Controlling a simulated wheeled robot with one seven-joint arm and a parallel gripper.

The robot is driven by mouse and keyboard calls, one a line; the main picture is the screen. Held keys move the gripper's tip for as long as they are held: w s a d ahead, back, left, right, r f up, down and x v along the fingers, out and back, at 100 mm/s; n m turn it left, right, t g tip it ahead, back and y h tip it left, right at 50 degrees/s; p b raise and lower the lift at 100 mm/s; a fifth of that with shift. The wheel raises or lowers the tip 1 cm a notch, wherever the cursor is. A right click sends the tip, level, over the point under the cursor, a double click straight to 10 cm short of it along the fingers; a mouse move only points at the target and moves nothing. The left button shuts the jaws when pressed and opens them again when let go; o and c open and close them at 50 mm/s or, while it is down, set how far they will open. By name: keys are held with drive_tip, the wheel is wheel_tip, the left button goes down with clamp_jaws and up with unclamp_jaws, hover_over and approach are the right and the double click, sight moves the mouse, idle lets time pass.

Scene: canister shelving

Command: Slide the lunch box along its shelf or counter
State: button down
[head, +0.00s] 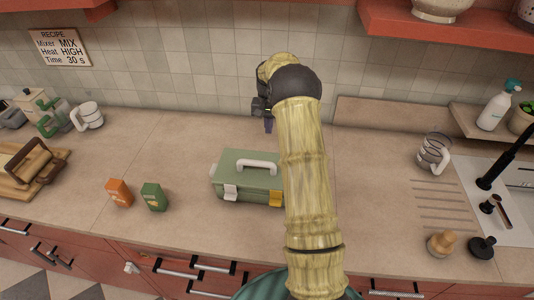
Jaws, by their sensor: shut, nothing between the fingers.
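The green lunch box (233,186) sits upright on the beige counter in the head view. It has a white handle on its lid, and one white and one yellow latch on its front. My arm passes in front of its right end and hides that part. My gripper (268,126) is behind the lunch box, near the tiled wall, pointing down. It is shut and empty. It looks apart from the box.
An orange carton (119,193) and a green carton (154,197) stand to the left of the box. A glass mug (433,151) stands at the right by the sink. The counter (370,215) is clear between box and drainer grooves. A red shelf (450,35) hangs above.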

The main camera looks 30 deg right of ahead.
wheel_tip(320, 180, down, 9)
drive_tip(key=p, duration=0.3)
drive_tip(key=shift+f+p, duration=0.1)
drive_tip(key=shift+p, duration=0.3)
drive_tip(key=shift+s+a+f+p, duration=0.15)
drive_tip(key=shift+f+p, duration=0.1)
drive_tip(key=shift+p, duration=0.05)
drive_tip(key=shift+s+a+p, duration=0.4)
drive_tip(key=shift+s, duration=0.2)
drive_tip(key=shift+s+a+p, duration=0.35)
drive_tip(key=shift+s+p, duration=0.05)
drive_tip(key=shift+s, duration=0.15)
drive_tip(key=shift+s+a+f, duration=0.15)
drive_tip(key=shift+s+a, duration=0.05)
drive_tip(key=shift+s, duration=0.1)
drive_tip(key=shift+s, duration=0.1)
